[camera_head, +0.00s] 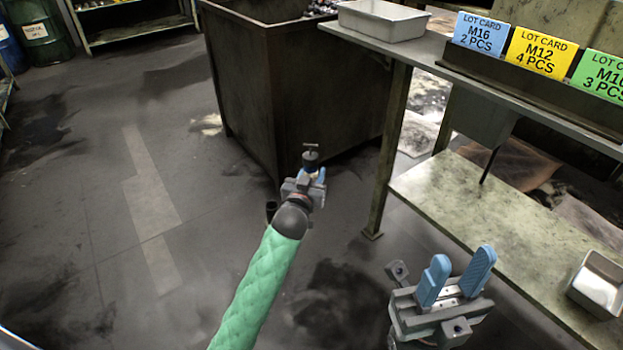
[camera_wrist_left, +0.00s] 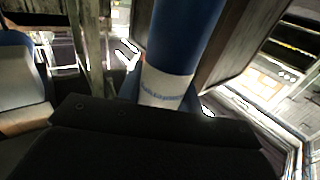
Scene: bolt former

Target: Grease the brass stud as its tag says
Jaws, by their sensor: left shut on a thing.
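My left gripper (camera_head: 311,180), on the arm with the green sleeve, is shut on a blue cylinder with a white label band. The blue cylinder (camera_wrist_left: 185,35) fills the upper middle of the left wrist view. In the head view only its dark top with a small T-shaped bar (camera_head: 311,152) and a bit of blue show above the gripper. My right gripper (camera_head: 457,277) has two blue fingers standing apart with nothing between them. It is in front of the bench's lower shelf. I see neither a brass stud nor its tag in either view.
A large dark metal bin (camera_head: 275,85) stands just beyond my left gripper. The bench (camera_head: 455,60) at right carries a grey tray (camera_head: 385,20) and lot cards (camera_head: 540,52). Its lower shelf (camera_head: 480,205) holds a small metal container (camera_head: 598,284). The floor at left is clear.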

